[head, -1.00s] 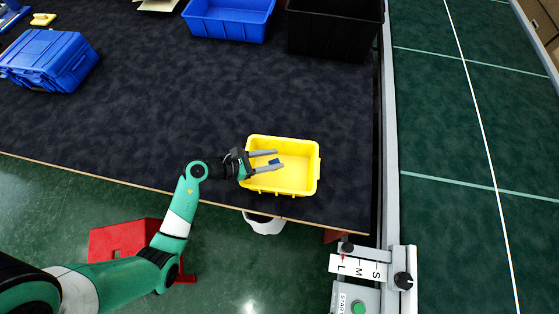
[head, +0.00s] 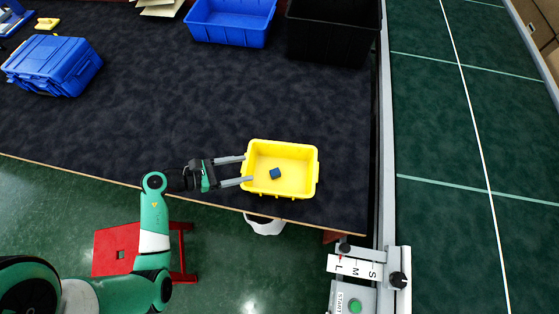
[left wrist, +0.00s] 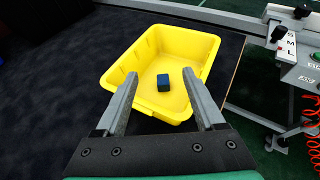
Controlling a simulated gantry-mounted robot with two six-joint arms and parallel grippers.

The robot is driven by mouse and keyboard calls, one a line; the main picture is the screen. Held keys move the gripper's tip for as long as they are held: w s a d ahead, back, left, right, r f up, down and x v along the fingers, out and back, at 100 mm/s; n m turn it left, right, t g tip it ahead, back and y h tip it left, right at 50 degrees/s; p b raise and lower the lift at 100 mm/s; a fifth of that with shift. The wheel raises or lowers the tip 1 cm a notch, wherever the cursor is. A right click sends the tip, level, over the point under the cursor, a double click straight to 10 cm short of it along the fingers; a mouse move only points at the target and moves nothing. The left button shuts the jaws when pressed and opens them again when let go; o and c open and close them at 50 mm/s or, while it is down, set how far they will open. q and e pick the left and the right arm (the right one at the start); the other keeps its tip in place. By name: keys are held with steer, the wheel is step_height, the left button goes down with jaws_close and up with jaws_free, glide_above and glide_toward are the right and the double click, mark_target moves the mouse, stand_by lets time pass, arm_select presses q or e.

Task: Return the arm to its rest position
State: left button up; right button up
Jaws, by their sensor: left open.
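My left gripper (head: 247,169) is open and empty, at the left edge of the yellow bin (head: 316,165). A small dark blue block (head: 275,173) lies on the bin's floor, clear of the fingers. In the left wrist view the two fingers (left wrist: 160,82) are spread apart, and the blue block (left wrist: 163,83) shows beyond them inside the yellow bin (left wrist: 120,65). My right gripper is in neither view.
The bin stands near the front edge of the dark table (head: 130,130). A blue case (head: 52,65), a blue bin (head: 230,22) and a black bin (head: 333,35) are farther back. The green conveyor (head: 440,130) lies to the right. A red stool (head: 118,250) stands below the table.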

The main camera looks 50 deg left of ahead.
arm_select(q)
steer(key=shift+s+a+r, duration=0.1)
steer(key=shift+s+r, duration=0.05)
steer(key=shift+s, duration=0.25)
stand_by(0.3)
